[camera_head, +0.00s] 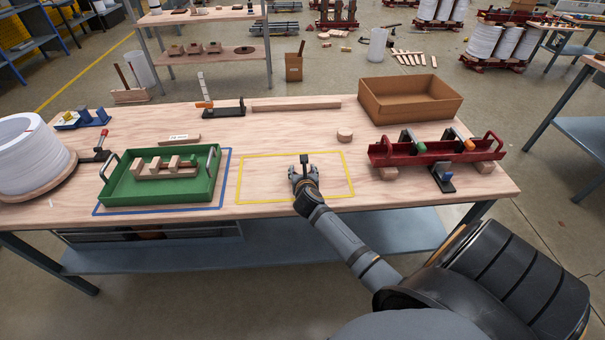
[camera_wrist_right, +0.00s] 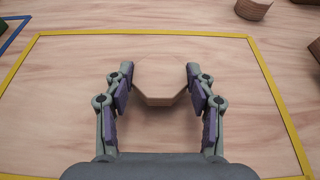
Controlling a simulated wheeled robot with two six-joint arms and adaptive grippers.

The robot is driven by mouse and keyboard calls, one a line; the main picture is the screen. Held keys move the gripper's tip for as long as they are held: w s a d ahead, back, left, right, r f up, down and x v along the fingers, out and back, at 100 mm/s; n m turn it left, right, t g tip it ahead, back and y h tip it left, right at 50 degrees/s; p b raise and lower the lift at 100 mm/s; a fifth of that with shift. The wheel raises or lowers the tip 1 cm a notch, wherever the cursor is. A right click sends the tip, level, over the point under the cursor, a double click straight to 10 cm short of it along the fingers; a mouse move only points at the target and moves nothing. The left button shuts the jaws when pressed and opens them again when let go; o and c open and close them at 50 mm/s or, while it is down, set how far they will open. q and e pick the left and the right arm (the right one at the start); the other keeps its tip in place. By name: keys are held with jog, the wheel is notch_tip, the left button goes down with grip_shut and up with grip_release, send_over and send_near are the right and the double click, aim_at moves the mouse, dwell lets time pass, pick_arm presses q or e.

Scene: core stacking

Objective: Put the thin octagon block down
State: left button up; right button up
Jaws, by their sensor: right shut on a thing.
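The thin octagon block (camera_wrist_right: 160,78) is pale wood and sits between the fingertips of my right gripper (camera_wrist_right: 160,75) in the right wrist view. The fingers are shut on its two sides. In the head view my right gripper (camera_head: 304,162) is over the yellow-outlined area (camera_head: 241,180) of the table and hides the block. The block is inside the yellow outline as the right wrist view sees it. I cannot tell whether it touches the table. My left gripper is not in view.
A green tray (camera_head: 112,190) with wooden pieces stands at left inside a blue outline. A small round wooden block (camera_head: 344,137) lies behind and right of my gripper. A red rack (camera_head: 400,158) stands at right, a cardboard box (camera_head: 408,108) behind it. The yellow area around the block is clear.

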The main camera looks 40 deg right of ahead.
jog(key=shift+f, duration=0.5)
jog(key=shift+f, duration=0.1)
jog(key=o, duration=1.1)
